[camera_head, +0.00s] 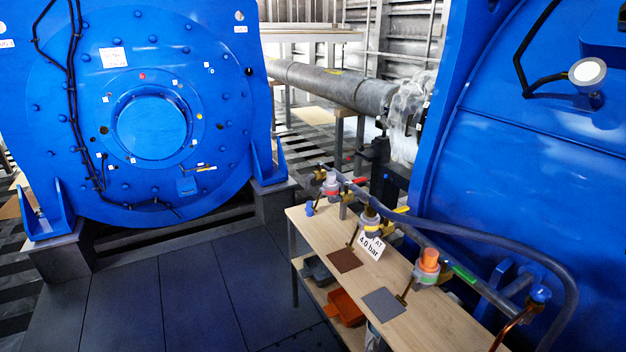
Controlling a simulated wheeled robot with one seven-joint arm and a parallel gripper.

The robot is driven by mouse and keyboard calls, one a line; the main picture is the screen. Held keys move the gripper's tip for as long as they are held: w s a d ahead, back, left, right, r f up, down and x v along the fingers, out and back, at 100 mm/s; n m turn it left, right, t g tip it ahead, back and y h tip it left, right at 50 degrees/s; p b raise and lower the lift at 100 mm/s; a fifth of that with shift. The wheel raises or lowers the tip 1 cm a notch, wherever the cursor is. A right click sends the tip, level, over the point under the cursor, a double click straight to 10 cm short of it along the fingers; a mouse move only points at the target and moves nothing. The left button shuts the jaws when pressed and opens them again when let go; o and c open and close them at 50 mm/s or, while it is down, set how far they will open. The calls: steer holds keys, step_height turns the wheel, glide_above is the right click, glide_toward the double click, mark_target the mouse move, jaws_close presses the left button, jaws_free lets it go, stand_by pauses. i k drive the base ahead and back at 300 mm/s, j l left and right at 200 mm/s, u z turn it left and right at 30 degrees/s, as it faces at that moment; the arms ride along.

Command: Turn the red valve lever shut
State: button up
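A small red lever (360,180) shows at the far end of the grey pipe run (410,232) above the wooden bench. It is beside a brass fitting with a grey and reddish body (331,184). It seems to lie roughly along the pipe, but it is too small to tell its exact angle. A yellow lever (402,209) is at the middle fitting, and a green lever (464,273) is at the near fitting with an orange top (429,260). My gripper is not in view.
An orange bin (345,307) sits below. Large blue housings stand left (225,60) and right (560,150). Dark floor (190,300) left of the bench is clear.

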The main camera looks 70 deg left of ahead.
mark_target(363, 179)
steer(key=j+u, duration=0.45)
steer(key=i+j+u, duration=0.2)
steer(key=j+u, duration=0.25)
steer(key=j, duration=0.15)
steer(key=i+j, duration=0.15)
steer(key=j, duration=0.25)
steer(key=i+j+u, duration=0.1)
steer(key=j, duration=0.3)
steer(key=i+j, duration=0.2)
steer(key=j, duration=0.15)
steer(key=i+j+u, duration=0.1)
steer(key=j, duration=0.3)
steer(key=i+j, duration=0.2)
steer(key=j, duration=0.15)
steer(key=i+j+u, duration=0.15)
steer(key=i+j, duration=0.3)
steer(key=i, duration=0.1)
